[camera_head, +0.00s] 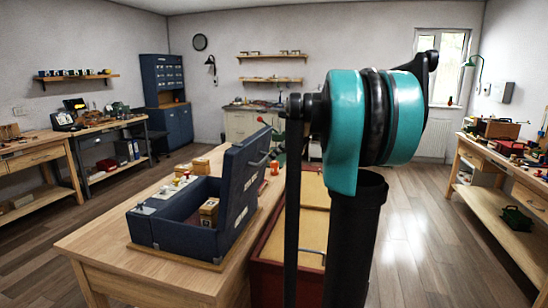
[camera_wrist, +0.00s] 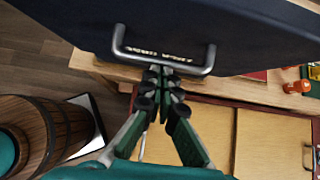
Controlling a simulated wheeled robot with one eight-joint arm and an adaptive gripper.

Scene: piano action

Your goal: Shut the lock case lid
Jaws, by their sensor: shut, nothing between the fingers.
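The dark blue lock case (camera_head: 175,240) sits on a wooden table at the left of the head view. Its lid (camera_head: 240,180) stands open, raised steeply at the case's right side. A small wooden block (camera_head: 208,213) is inside the case. In the wrist view the dark lid (camera_wrist: 235,25) fills the top, with a grey metal handle (camera_wrist: 165,66) and pale lettering by it. My gripper (camera_wrist: 161,75) is shut and empty, its tips at the handle's bar; whether they touch it I cannot tell. In the head view my arm hides part of the scene, and the fingers cannot be made out.
The table (camera_head: 110,248) has bare wood in front of the case. Small wooden boxes (camera_head: 200,166) stand behind it. A red-edged cabinet (camera_head: 275,235) stands beside the table. A wooden barrel (camera_wrist: 45,130) shows at lower left in the wrist view. Open floor (camera_head: 430,220) lies to the right.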

